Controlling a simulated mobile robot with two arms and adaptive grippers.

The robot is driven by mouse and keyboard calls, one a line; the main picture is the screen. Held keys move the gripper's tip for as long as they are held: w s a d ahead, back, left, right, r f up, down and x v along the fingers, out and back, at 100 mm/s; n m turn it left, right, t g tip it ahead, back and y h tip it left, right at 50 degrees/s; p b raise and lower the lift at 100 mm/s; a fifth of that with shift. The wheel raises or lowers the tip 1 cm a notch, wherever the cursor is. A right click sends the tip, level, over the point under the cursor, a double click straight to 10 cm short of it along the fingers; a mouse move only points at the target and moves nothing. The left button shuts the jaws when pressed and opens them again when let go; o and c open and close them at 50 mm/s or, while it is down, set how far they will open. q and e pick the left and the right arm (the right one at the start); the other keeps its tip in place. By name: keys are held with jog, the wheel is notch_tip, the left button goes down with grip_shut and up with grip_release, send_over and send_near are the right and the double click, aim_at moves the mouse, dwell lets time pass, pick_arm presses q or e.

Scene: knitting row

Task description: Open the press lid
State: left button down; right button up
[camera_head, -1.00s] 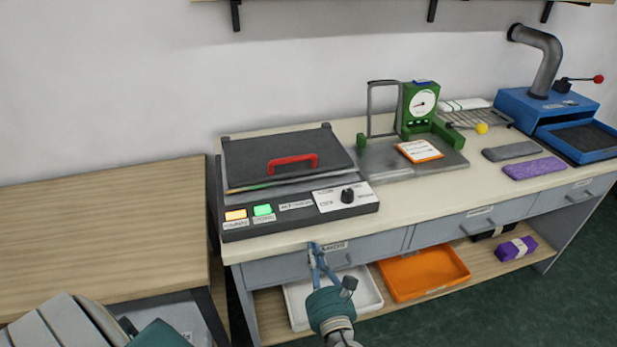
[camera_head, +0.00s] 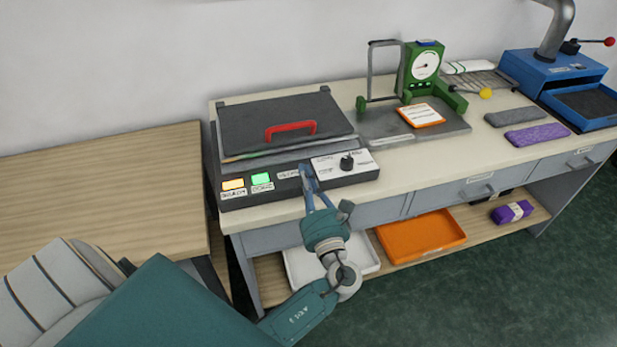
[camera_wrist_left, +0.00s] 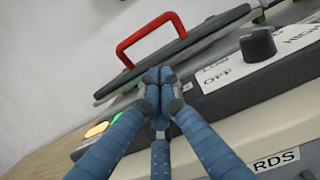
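The press (camera_head: 352,171) stands on the left end of the workbench, with lit orange and green buttons and a black knob on its front panel. Its dark grey lid (camera_head: 250,118) lies down over the base, with a narrow gap along the front edge. The red handle (camera_head: 290,128) stands up from the lid; it also shows in the wrist view (camera_wrist_left: 150,33). My left gripper (camera_head: 307,175) is over the front panel, short of the handle and apart from it. In the wrist view its blue fingers (camera_wrist_left: 160,82) meet at the tips with nothing visible between them. My right gripper is out of view.
A green dial gauge (camera_head: 422,68) on a grey plate stands right of the press. An orange card (camera_head: 420,114), grey and purple swatches and a blue machine (camera_head: 550,75) are further right. White and orange (camera_head: 425,237) trays sit below. A wooden table (camera_head: 100,190) is left.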

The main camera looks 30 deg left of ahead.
aim_at(298, 144)
pick_arm(q)
jog(key=x, duration=0.4)
jog(key=shift+w+r+p, duration=0.1)
jog(key=shift+r+p, duration=0.05)
jog(key=shift+p, duration=0.25)
jog(key=shift+w+a+r+p, duration=0.7)
jog(key=shift+a+r, duration=0.15)
jog(key=shift+r, duration=0.05)
jog(key=shift+w+a+r+p, duration=0.2)
jog(key=shift+a+r+p, duration=0.1)
jog(key=shift+r, duration=0.25)
jog(key=shift+w+a, duration=0.1)
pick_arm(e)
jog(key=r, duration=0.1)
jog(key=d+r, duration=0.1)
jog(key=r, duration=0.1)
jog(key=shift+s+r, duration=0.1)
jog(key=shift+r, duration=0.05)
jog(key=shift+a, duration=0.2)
